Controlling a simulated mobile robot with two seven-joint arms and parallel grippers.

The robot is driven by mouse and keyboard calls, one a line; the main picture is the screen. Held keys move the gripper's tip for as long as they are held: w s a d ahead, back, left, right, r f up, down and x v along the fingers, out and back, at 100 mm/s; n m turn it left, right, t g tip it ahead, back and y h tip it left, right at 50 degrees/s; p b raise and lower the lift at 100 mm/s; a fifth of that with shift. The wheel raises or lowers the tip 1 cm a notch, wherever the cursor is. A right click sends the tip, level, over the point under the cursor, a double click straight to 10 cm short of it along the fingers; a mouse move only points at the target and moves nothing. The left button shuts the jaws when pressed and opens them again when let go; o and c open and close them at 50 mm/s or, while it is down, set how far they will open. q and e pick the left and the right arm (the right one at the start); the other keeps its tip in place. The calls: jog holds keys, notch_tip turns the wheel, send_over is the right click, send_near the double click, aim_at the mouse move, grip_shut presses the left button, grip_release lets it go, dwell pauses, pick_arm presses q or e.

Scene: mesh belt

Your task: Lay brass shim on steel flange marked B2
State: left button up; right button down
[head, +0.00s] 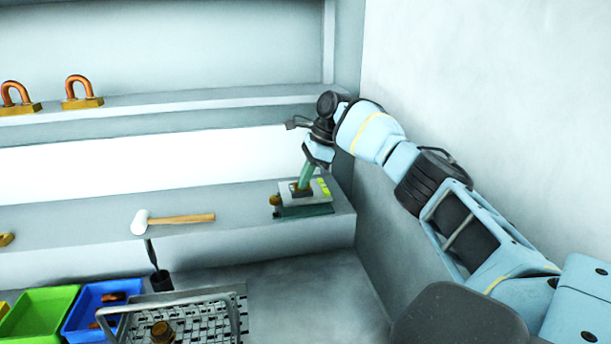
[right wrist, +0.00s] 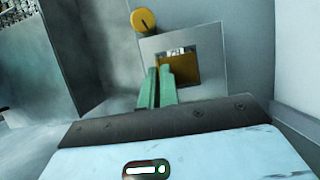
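A brown-gold square (right wrist: 182,70), which looks like the brass shim, lies flat within the outline of a grey plate (right wrist: 208,50), which looks like the steel flange. In the head view the plate (head: 319,198) is at the right end of the lower shelf, with a yellow-green label (head: 323,187) whose text I cannot read. My right gripper (head: 301,188) points down over the square, its green fingertips (right wrist: 158,70) close together at the square's left edge. I cannot tell whether they grip it or touch it. My left gripper is not in view.
A brass knob (right wrist: 143,20) is beside the plate. A white-headed mallet (head: 180,219) lies left on the shelf. Copper-looped blocks (head: 83,102) stand on the upper shelf. Below are a wire basket (head: 190,300), a blue bin (head: 75,318) and a green bin (head: 40,315). A wall is close right.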

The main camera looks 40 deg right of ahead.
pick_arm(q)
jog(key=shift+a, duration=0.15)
pick_arm(e)
jog(key=c, duration=1.6)
grip_release()
jog(key=shift+c, duration=0.2)
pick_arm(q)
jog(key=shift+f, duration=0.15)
pick_arm(e)
jog(key=shift+r, duration=0.1)
